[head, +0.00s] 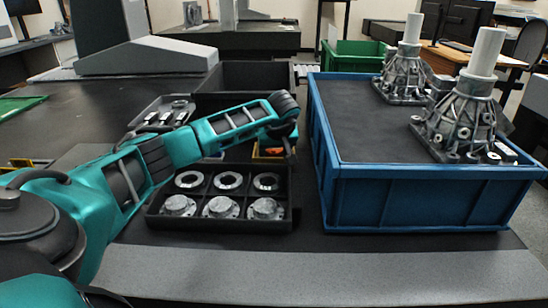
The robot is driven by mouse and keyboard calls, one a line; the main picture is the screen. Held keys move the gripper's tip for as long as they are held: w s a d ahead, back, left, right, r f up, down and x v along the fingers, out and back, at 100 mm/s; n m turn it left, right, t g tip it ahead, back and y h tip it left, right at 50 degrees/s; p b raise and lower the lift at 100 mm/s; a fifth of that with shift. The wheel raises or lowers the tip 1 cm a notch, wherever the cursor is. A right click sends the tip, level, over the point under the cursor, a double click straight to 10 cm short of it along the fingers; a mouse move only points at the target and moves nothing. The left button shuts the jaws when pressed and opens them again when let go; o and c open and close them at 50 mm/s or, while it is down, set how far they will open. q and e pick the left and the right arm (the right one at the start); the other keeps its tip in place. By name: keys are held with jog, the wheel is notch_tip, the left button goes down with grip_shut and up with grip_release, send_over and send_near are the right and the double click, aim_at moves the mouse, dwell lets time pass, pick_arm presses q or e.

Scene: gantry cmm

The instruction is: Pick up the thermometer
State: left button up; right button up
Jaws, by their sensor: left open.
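I cannot make out a thermometer in the head view; it may be hidden behind my left arm or too small to tell. My left arm reaches in from the left across the table, its wrist bent downward near the middle. My left gripper (278,146) is open and points down at a small yellow-orange bin (262,153), behind the black parts tray. The fingertips are small and dark, and I cannot see anything between them. My right gripper is not in view.
A black compartment tray (222,222) holds several metal rings and flanges. A blue crate (420,200) with metal castings (457,115) stands to the right. A grey tray (160,112) with small parts lies behind my arm. The table's front strip (300,275) is clear.

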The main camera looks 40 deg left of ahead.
pick_arm(q)
jog(key=shift+c, duration=0.4)
jog(key=c, duration=0.6)
jog(key=shift+r, duration=0.2)
jog(key=shift+c, duration=0.2)
